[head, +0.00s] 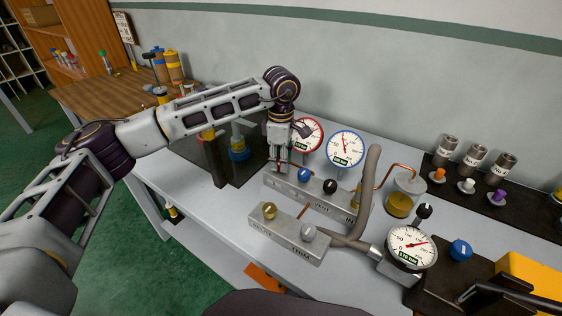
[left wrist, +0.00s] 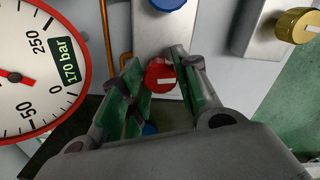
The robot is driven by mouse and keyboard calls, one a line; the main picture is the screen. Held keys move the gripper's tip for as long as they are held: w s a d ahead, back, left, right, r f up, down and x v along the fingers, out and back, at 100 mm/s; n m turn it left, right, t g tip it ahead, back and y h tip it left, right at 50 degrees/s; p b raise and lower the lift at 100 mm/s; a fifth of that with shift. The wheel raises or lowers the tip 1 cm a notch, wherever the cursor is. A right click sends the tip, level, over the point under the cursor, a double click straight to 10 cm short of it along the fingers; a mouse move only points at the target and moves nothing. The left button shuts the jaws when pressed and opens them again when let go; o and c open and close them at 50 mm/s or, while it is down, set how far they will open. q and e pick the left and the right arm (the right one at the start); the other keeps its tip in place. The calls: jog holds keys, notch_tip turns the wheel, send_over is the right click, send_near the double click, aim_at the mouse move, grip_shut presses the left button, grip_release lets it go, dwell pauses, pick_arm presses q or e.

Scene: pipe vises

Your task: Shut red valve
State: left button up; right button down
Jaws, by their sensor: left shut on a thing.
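The red valve (left wrist: 160,75) is a round red knob with a pale bar mark on its top, seen between my left fingers in the left wrist view. My left gripper (head: 279,162) points down over the left end of the rear metal block (head: 336,207). In the left wrist view its green-padded fingers (left wrist: 157,68) are shut on the red valve's sides. The red-rimmed gauge (head: 307,134) stands behind the gripper; its display in the left wrist view (left wrist: 25,75) reads 170 bar. My right gripper is not in view.
A blue knob (head: 304,175) and a black knob (head: 330,187) sit on the same block. A front block (head: 285,238) bears brass (head: 269,210) and silver (head: 308,232) knobs. A blue-rimmed gauge (head: 345,149), a grey hose (head: 369,185) and a copper pipe stand close by.

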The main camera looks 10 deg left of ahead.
pick_arm(q)
jog(key=shift+r+m, duration=0.1)
jog(key=shift+m, duration=0.8)
jog(key=o, duration=1)
jog(key=shift+r, duration=5.95)
